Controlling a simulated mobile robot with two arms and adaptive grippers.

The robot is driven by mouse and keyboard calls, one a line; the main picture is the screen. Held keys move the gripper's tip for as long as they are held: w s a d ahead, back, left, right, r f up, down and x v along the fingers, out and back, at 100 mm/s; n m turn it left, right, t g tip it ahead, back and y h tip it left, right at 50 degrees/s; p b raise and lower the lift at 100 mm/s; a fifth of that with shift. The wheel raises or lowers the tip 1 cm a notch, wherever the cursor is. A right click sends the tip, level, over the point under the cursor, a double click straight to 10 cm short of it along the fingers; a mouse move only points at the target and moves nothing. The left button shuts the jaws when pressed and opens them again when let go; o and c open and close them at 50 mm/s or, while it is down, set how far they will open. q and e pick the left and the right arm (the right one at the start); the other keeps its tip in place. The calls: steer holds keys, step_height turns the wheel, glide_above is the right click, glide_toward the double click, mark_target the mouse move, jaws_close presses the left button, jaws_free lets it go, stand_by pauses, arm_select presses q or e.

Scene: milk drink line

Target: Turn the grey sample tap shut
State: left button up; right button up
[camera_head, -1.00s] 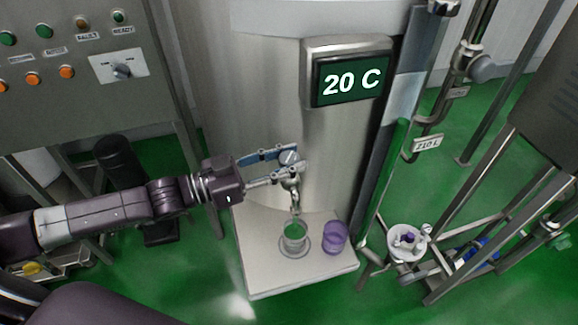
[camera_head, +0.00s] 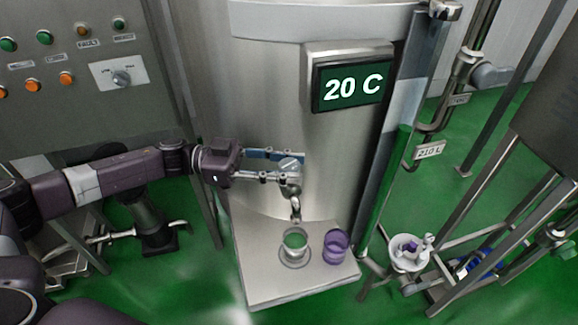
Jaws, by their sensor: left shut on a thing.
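The grey sample tap (camera_head: 291,190) sticks out from the front of the steel tank, low down, with its spout pointing down. My left gripper (camera_head: 290,168) reaches in from the left and is shut on the tap's grey handle at the top. The fingers partly hide the handle, so its exact angle is hard to tell. A clear cup (camera_head: 294,243) stands upright under the spout, on a round base on the shelf. I cannot tell whether liquid runs from the spout. My right gripper is not in view.
A purple cup (camera_head: 335,246) stands right of the clear cup on the pale shelf (camera_head: 262,290). The tank display (camera_head: 352,86) reads 20 C. A control panel (camera_head: 75,60) is at the upper left. A green sight tube (camera_head: 385,190) and pipes stand at right.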

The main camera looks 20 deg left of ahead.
arm_select(q)
steer(key=shift+m+g, duration=0.6)
steer(key=shift+g, duration=0.3)
steer(key=shift+r+g+b, duration=0.1)
steer(key=shift+g+b, duration=0.2)
steer(key=o, duration=1.2)
steer(key=shift+c, duration=0.2)
steer(key=shift+t, duration=0.4)
